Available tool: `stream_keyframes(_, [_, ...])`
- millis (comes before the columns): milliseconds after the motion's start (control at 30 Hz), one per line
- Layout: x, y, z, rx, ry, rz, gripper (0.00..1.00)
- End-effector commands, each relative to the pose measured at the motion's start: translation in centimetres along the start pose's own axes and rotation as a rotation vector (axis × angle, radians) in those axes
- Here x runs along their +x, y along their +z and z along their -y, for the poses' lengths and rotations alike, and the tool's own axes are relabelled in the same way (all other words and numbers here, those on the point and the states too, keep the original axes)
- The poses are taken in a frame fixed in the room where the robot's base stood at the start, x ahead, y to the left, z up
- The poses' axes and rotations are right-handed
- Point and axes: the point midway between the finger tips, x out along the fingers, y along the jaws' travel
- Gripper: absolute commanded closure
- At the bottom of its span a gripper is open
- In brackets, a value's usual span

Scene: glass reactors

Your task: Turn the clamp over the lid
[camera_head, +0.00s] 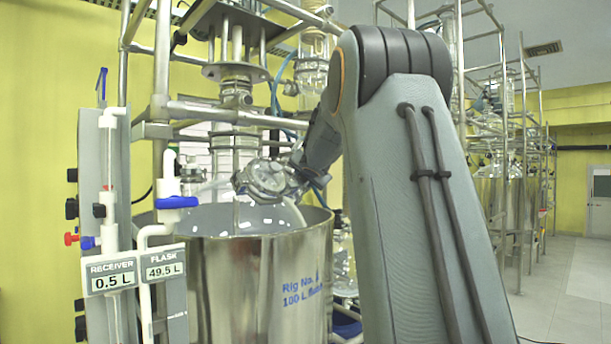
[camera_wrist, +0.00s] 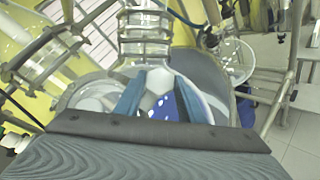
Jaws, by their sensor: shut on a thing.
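The round lid (camera_head: 265,178) sits over the glass vessel's top, inside the rim of the steel vessel (camera_head: 255,270), in the head view. In the wrist view a round, metal-ringed part that looks like the lid (camera_wrist: 90,100) shows left of my fingers. My gripper (camera_wrist: 160,98) points at the vessel top, its two blue-grey fingers apart with a small pale, faceted piece between them. This piece looks like the clamp (camera_wrist: 158,80), and my gripper is shut on it. In the head view my gripper (camera_head: 292,182) is at the lid's right edge, and the clamp cannot be made out there.
A glass column (camera_wrist: 145,35) rises just beyond the fingers. Metal frame poles (camera_head: 162,60) and the panel with the receiver display (camera_head: 112,276) and flask display (camera_head: 164,269) stand at left. More rigs (camera_head: 500,185) stand at the right back, beside open floor (camera_head: 565,285).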

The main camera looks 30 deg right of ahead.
Motion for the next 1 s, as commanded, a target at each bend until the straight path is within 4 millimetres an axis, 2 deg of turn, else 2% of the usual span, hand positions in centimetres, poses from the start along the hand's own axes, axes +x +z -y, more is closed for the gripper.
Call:
stream_keyframes(667, [-0.07, 0.15, -0.30, 0.101, -0.086, 0.000, 0.87])
stream_keyframes(1000, [-0.14, 0.34, -0.65, 0.213, -0.179, -0.001, 0.87])
